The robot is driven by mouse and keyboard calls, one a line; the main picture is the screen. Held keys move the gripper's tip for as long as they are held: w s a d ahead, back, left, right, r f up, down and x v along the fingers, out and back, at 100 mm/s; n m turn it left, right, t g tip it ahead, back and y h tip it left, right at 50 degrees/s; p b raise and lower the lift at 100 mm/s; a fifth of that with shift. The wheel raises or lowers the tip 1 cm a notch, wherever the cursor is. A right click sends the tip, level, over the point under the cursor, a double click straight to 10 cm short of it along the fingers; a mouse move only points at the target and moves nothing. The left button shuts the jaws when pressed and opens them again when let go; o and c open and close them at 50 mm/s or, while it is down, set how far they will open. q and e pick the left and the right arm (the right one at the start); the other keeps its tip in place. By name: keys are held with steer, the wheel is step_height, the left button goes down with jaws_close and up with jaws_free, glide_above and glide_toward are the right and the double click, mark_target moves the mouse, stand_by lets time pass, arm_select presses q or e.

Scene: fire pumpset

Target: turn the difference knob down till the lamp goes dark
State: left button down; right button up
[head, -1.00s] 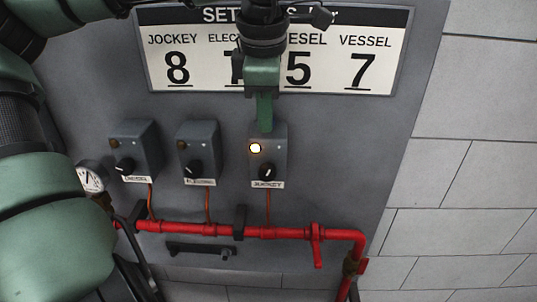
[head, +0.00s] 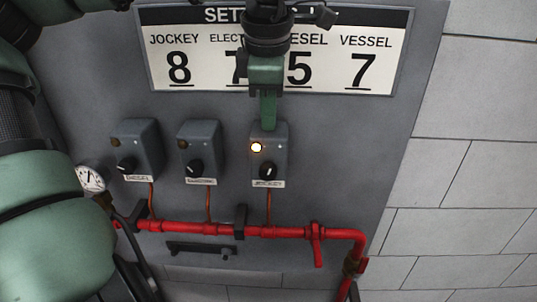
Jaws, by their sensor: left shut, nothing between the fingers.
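Three grey switch boxes are on the grey panel, each with a black knob and a lamp. The right box (head: 282,140), labelled JOCKEY, has a lit lamp (head: 256,147) and a black knob (head: 267,171) with a pale pointer mark. The lamps on the DIESEL box (head: 145,135) and the middle box (head: 207,135) are dark. My left gripper (head: 268,126) is shut and empty, pointing down at the top of the JOCKEY box, above the lamp and knob; whether it touches the box I cannot tell. My right gripper is not in view.
A settings sign (head: 365,70) reads jockey 8, diesel 5, vessel 7; my arm partly covers the electric figure. A red pipe (head: 285,231) with a valve runs below the boxes. A round gauge (head: 90,178) is at left. Bare block wall (head: 480,130) is at right.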

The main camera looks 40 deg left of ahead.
arm_select(q)
steer(key=shift+d, duration=0.2)
step_height(320, 180, up, 6)
steer(key=p, duration=0.4)
steer(key=shift+s, duration=0.15)
steer(key=shift+p, duration=0.3)
step_height(320, 180, down, 6)
steer(key=b, duration=0.5)
steer(key=shift+f+b, duration=0.1)
steer(key=shift+b, duration=0.2)
